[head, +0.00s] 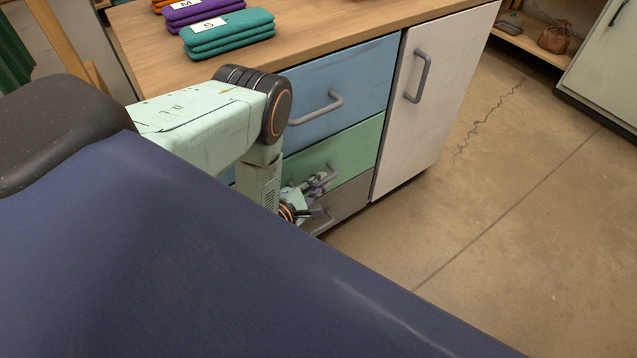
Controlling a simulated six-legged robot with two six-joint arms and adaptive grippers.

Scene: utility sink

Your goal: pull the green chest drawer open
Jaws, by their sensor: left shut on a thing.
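The green chest drawer (358,145) is the middle front of a wooden-topped chest, between a blue drawer above and a grey drawer below. It looks flush with the fronts around it. Its grey bar handle (331,170) shows at its right part. My left arm reaches down in front of the chest, and my left gripper (318,184) is shut on this handle. The arm and my body hide the left part of the green drawer and part of the gripper. My right gripper is not in view.
The blue drawer (350,80) and the grey drawer (352,200) have bar handles too. A white cupboard door (437,100) stands right of them. Folded teal cloths (228,38) and purple cloths lie on the top. The floor (500,210) at the right is clear.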

